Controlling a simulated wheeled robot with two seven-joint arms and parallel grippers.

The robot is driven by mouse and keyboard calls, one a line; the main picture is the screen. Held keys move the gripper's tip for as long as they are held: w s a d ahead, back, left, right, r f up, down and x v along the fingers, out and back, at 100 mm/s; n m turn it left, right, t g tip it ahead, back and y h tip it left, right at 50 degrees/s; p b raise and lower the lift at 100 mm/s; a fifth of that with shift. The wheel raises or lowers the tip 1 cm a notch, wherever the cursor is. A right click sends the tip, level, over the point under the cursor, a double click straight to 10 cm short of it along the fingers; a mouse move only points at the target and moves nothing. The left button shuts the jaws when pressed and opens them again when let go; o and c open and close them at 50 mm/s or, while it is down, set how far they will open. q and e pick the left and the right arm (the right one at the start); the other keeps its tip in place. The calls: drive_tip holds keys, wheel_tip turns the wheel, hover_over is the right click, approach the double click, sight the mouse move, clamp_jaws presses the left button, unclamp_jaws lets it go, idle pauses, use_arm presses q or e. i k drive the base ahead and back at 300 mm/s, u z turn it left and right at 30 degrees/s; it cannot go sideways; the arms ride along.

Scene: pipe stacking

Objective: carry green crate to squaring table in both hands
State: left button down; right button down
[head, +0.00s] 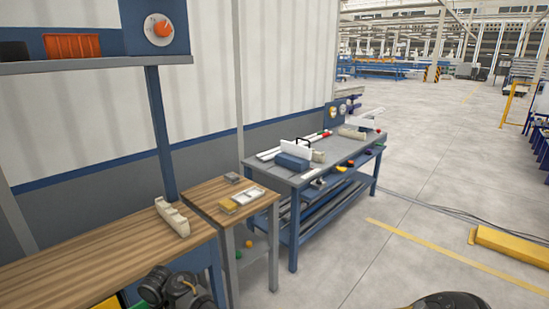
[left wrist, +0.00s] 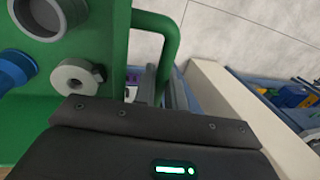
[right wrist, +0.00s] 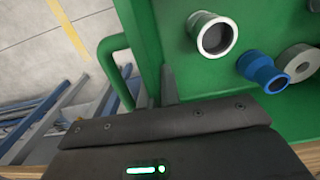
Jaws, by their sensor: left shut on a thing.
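The green crate shows close up in the left wrist view (left wrist: 115,35) and the right wrist view (right wrist: 180,60). It holds a grey pipe fitting (right wrist: 213,36), a blue fitting (right wrist: 262,72) and a grey ring (right wrist: 301,60). My left gripper (left wrist: 165,88) is shut on the crate's green loop handle (left wrist: 168,35). My right gripper (right wrist: 154,90) is at the opposite handle (right wrist: 106,55); its fingers look apart, with the handle's end beside them. The crate and both grippers are not clear in the head view. Which bench is the squaring table I cannot tell.
A wooden bench (head: 90,255) lies at the lower left, beside a small wooden-topped table (head: 205,198) with small parts. Beyond stands a blue bench (head: 340,155) holding a blue block and white strips. Grey floor (head: 400,270) is open at the right; a yellow barrier (head: 510,243) stands there.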

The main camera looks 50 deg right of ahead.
sight(335, 148)
drive_tip(key=z, duration=0.3)
drive_tip(key=k, duration=0.8)
drive_tip(key=z, duration=0.65)
drive_tip(key=k, duration=0.5)
drive_tip(key=z, duration=0.65)
drive_tip(key=i, duration=0.75)
drive_tip(key=z, duration=0.95)
drive_tip(key=i, duration=1.15)
drive_tip(key=z, duration=0.7)
drive_tip(key=i, duration=3.4)
drive_tip(key=u, duration=0.35)
drive_tip(key=i, duration=1)
drive_tip(key=u, duration=0.6)
